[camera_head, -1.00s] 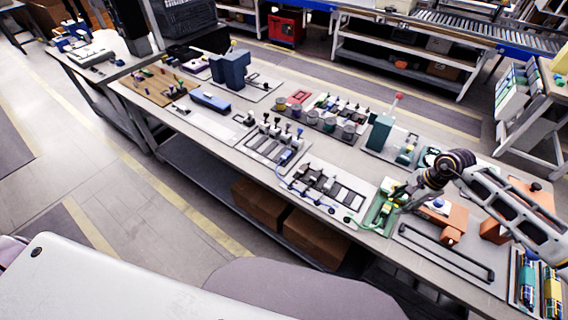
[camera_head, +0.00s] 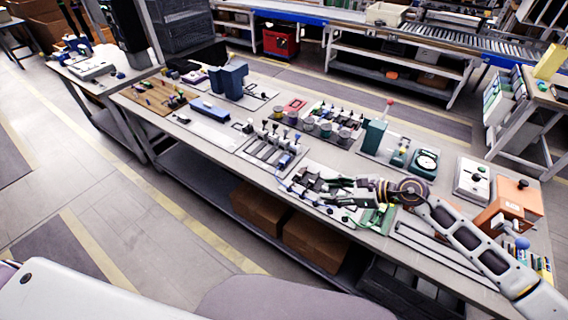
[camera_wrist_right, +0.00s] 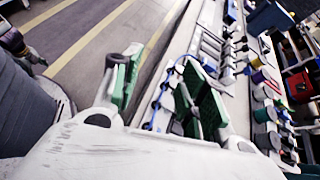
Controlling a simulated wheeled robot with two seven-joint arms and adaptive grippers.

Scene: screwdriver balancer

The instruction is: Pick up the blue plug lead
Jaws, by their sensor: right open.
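The blue plug lead (camera_head: 290,188) lies along the front edge of a board with grey slots on the long bench. Part of it is hidden by my right gripper in the head view. My right gripper (camera_head: 328,190) is over the right part of that board, its fingers pointing left. In the right wrist view my right gripper (camera_wrist_right: 162,60) is open, with its green-padded fingers apart. The lead's blue cable (camera_wrist_right: 160,92) shows between and beyond them, with nothing visibly held. I cannot tell how high the fingers are.
A row of levers (camera_head: 275,147) stands left of the slotted board. Several round pots (camera_head: 325,130) and a green-grey upright block (camera_head: 374,135) are behind it. A green fixture (camera_head: 378,217) and an orange box (camera_head: 508,205) are to the right. The bench's front edge is close.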

